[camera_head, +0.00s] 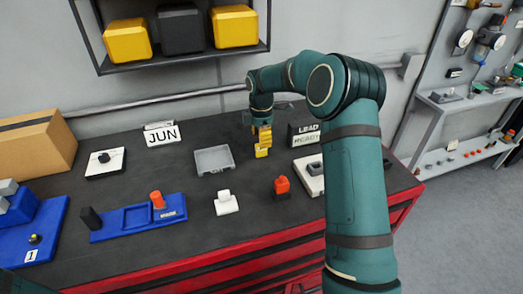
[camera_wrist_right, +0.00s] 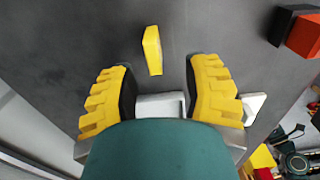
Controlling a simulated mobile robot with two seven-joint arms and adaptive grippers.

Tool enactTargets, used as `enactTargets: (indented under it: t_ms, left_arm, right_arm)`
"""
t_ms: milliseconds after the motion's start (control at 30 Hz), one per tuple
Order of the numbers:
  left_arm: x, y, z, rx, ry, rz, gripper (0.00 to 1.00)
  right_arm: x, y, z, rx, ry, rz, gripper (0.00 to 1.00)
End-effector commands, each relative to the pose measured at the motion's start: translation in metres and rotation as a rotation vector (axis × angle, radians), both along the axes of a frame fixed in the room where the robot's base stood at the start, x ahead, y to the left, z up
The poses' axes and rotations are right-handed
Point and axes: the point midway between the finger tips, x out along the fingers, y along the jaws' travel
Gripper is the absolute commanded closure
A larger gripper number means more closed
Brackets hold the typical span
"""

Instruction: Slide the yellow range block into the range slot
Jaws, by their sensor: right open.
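The yellow range block (camera_wrist_right: 152,50) stands out on the dark bench top in the right wrist view, just beyond my fingertips. In the head view, a yellow piece (camera_head: 262,153) at the lower end of my right gripper seems to be this block. My right gripper (camera_head: 262,135) is over the back middle of the bench. Its yellow ribbed fingers (camera_wrist_right: 160,90) are spread, with no block held between them. A blue holder (camera_head: 135,217) at the front left has recesses, one empty; I cannot tell which is the range slot. My left gripper is out of view.
A grey tray (camera_head: 213,160) lies left of my right gripper. A white piece (camera_head: 226,203) and a red-and-black block (camera_head: 282,187) stand nearer the front. The LEAD sign (camera_head: 305,134) is close on the right. A shelf (camera_head: 185,55) hangs behind.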

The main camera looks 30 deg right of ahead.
Motion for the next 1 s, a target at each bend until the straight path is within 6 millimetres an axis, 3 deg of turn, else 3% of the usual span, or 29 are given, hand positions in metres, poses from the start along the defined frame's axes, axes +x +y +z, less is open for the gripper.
enactTargets:
  t_ms: [300, 600, 733, 1000]
  left_arm:
    - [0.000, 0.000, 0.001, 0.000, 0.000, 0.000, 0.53]
    - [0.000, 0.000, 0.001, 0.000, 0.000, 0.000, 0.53]
    - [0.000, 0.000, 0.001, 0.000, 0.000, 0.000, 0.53]
    - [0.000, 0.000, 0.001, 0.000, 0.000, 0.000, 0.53]
  right_arm:
    - [0.005, -0.005, -0.042, 0.000, 0.003, -0.001, 0.52]
    - [0.005, -0.005, -0.047, 0.000, 0.000, -0.001, 0.53]
    - [0.005, -0.005, -0.047, 0.000, 0.000, 0.000, 0.98]
    - [0.005, -0.004, -0.047, 0.000, 0.001, 0.000, 1.00]
